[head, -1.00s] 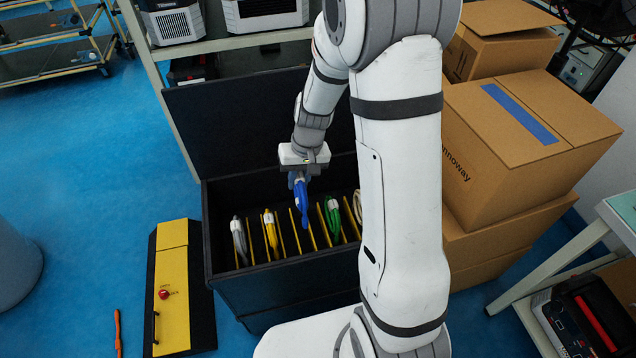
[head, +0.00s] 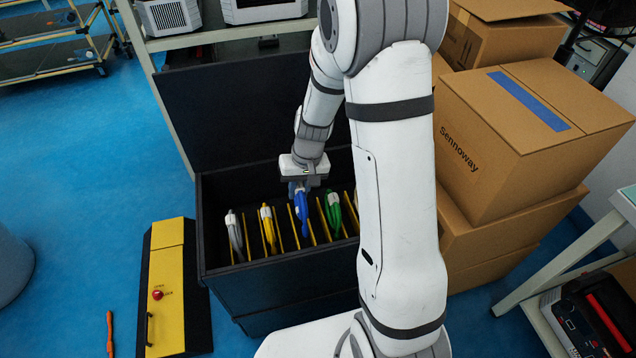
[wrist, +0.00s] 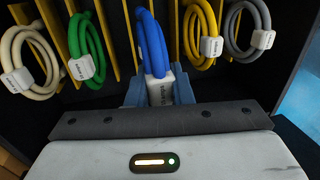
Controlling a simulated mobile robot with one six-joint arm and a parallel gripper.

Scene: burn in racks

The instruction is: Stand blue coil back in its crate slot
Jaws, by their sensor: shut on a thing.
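The blue coil (head: 302,213) hangs upright from my gripper (head: 300,183), which is shut on its white tie. In the wrist view the blue coil (wrist: 150,45) stands between my gripper's fingers (wrist: 160,92), among yellow dividers. The black crate (head: 290,277) is open, with yellow dividers (head: 293,225) forming slots. The coil's lower part is at the divider tops, in the gap between the yellow and green coils. How deep it reaches into the slot I cannot tell.
A grey coil (head: 233,235), a yellow coil (head: 268,228) and a green coil (head: 333,212) stand in other slots. A cream coil (wrist: 30,60) shows in the wrist view. Cardboard boxes (head: 530,110) stand right of the crate. A yellow-black panel (head: 168,290) lies on the floor at left.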

